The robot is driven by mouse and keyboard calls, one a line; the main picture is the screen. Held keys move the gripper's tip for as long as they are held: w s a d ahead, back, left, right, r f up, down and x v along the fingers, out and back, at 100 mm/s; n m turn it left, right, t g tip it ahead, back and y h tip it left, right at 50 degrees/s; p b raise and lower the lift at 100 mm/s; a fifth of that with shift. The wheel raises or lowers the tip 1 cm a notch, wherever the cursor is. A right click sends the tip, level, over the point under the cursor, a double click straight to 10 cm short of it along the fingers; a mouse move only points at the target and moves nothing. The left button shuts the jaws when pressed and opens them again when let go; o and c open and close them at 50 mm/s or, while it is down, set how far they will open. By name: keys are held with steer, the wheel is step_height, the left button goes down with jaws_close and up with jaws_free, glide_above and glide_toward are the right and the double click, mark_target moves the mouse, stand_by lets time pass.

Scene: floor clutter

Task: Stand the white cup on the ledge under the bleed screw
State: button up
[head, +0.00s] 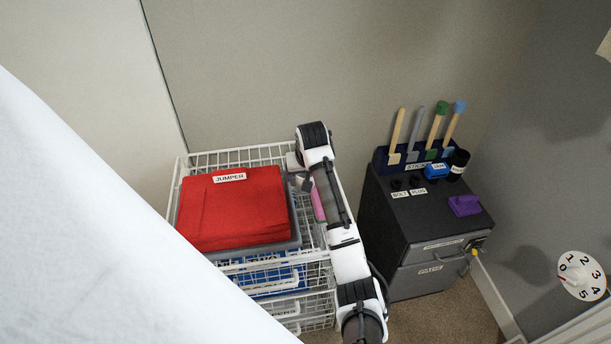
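No white cup, ledge or bleed screw can be made out in the head view. A round white dial (581,276) with numbers and a red mark is on the right, low by the grey wall. My gripper (302,184) is at the right side of the white wire basket, beside the folded red jumper. It is small and partly hidden by my arm, so I cannot tell whether its fingers are open or hold anything. A pink thing (318,205) shows next to it, partly covered by my arm.
The wire basket unit (240,157) holds the red jumper (232,210) and has more drawers below. A dark cabinet (399,240) right of my arm bears upright sticks, a blue item, a black jar (459,163) and a purple block (464,205). A large white surface fills the lower left.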

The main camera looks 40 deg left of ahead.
steer(key=shift+f, duration=0.1)
steer(key=shift+c, duration=0.2)
steer(key=c, duration=1.1)
